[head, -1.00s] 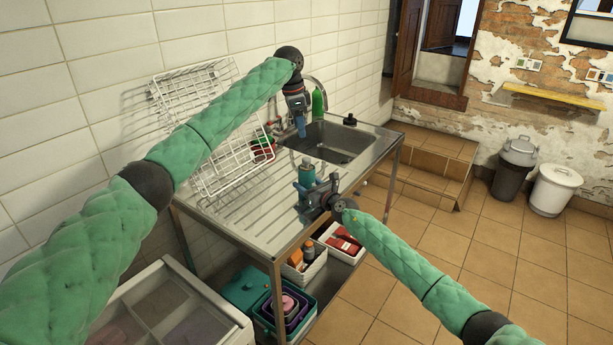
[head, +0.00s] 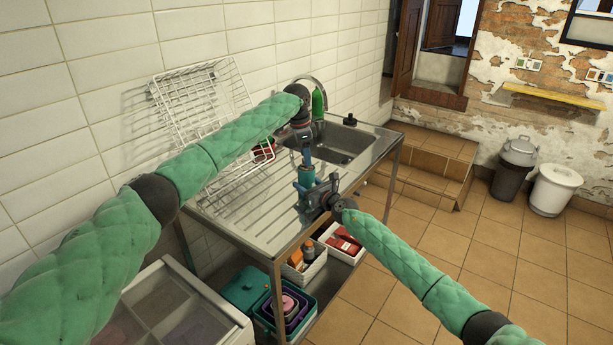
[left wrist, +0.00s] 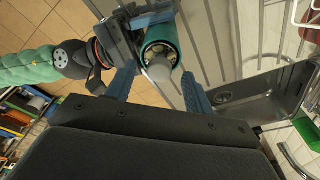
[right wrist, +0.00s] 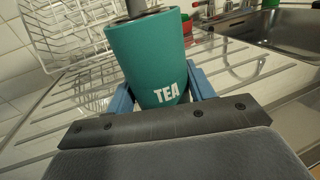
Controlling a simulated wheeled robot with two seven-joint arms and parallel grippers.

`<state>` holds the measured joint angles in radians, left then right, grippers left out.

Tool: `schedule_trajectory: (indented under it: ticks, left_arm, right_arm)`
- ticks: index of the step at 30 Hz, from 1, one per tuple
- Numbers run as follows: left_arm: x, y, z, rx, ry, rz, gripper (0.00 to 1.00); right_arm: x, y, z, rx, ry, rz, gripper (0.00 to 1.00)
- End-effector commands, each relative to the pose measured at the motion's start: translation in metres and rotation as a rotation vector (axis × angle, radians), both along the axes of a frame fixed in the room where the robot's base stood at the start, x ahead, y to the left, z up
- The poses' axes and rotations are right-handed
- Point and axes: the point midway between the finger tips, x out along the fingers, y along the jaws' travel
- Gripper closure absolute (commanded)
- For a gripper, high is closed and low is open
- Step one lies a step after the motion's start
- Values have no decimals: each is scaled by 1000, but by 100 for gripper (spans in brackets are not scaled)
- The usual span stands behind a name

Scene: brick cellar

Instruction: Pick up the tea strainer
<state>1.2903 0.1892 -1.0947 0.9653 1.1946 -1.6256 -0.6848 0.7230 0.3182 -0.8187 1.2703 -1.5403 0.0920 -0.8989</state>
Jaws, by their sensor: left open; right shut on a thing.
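A teal cup marked TEA (right wrist: 148,55) is held over the metal draining board (head: 255,215); it also shows in the head view (head: 307,175). My right gripper (head: 307,192) is shut on the cup from the side. A grey, rounded piece (left wrist: 159,70) projects from the cup's mouth towards my left wrist camera and also shows at the top in the right wrist view (right wrist: 135,7); it may be the tea strainer. My left gripper (left wrist: 158,88) is open just above the cup, with its fingers on either side of this piece.
A white wire rack (head: 200,105) leans against the tiled wall at the left. The sink (head: 335,140) lies behind the cup, with a green bottle (head: 318,102) beyond. Boxes and baskets (head: 310,262) fill the shelf below. The draining board is largely clear.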

Motion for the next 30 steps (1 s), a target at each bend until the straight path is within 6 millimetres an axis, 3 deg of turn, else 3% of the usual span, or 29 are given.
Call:
schedule_trajectory:
  ticks: [3,9,16,26,30]
  left_arm:
    - [0,-1,-10,0,0,0,47]
    - [0,-1,-11,0,0,0,47]
    - [0,-1,-11,-1,0,0,88]
    - [0,-2,-10,-1,0,0,89]
    - [1,-2,0,-2,-2,0,89]
  right_arm:
    - [0,0,0,0,0,0,72]
    - [0,0,0,0,0,0,72]
    - [0,0,0,0,0,0,72]
    - [0,0,0,0,0,0,72]
    - [0,0,0,-1,1,0,72]
